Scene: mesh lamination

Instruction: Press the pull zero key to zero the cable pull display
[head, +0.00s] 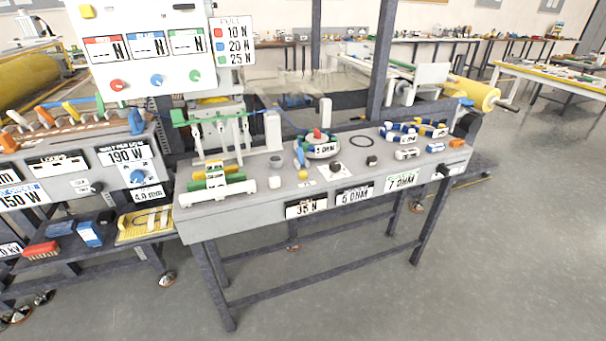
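A white panel (150,62) stands at the upper left, behind the benches. It carries three displays marked N: one with a red header (104,49), one with a blue header (147,44) and one with a green header (187,41). Their digits are not readable. Below them are a red round key (118,86), a blue round key (157,81) and a green round key (195,75). I cannot tell which key is the pull zero key. Neither gripper is in view.
A sign (232,41) beside the panel lists red 10 N, blue 20 N and green 25 N. A grey bench (240,212) with small parts and labels stands in front. Another bench (125,178) is at the left. The floor (500,250) at the right is clear.

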